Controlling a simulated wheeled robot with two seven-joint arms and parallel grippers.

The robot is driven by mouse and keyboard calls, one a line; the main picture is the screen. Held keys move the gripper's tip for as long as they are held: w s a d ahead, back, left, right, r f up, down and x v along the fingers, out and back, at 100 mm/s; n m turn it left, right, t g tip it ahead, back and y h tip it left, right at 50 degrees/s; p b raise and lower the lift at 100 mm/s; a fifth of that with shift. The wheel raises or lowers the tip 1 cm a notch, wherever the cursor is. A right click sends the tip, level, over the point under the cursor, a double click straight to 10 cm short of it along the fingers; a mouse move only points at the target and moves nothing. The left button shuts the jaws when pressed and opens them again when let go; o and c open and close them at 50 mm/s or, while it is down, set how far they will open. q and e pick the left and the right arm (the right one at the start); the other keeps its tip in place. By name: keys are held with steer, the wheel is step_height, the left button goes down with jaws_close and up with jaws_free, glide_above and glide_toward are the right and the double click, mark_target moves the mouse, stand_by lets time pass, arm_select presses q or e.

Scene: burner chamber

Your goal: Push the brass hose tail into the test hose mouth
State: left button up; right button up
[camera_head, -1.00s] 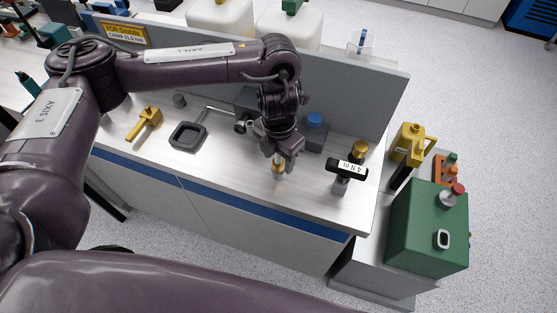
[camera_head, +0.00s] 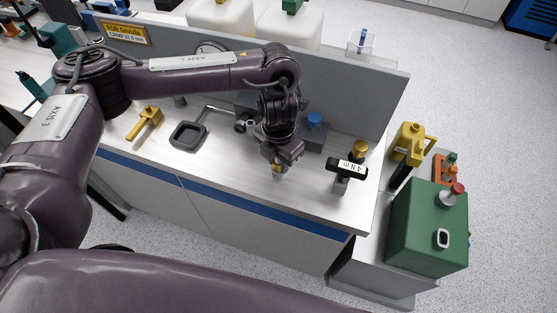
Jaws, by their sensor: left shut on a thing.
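My left gripper (camera_head: 279,160) points down over the front right part of the bench. It is shut on a small brass piece (camera_head: 277,168), which looks like the brass hose tail. Only a little brass shows below the fingers, with a paler part under it close to the bench top. I cannot tell whether it touches anything. The test hose mouth cannot be made out clearly; the gripper and wrist hide the spot behind them. My right gripper is out of view.
A torque tool marked 4 Nm (camera_head: 347,170) stands right of the gripper. A blue-capped block (camera_head: 315,132) is behind it. A black square tray (camera_head: 187,136) and a yellow tool (camera_head: 146,122) lie left. A grey panel (camera_head: 375,95) backs the bench.

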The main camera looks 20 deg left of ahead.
arm_select(q)
steer(key=shift+r, duration=0.1)
step_height(320, 180, up, 20)
stand_by(0.5)
steer(key=o, duration=0.5)
jaws_close()
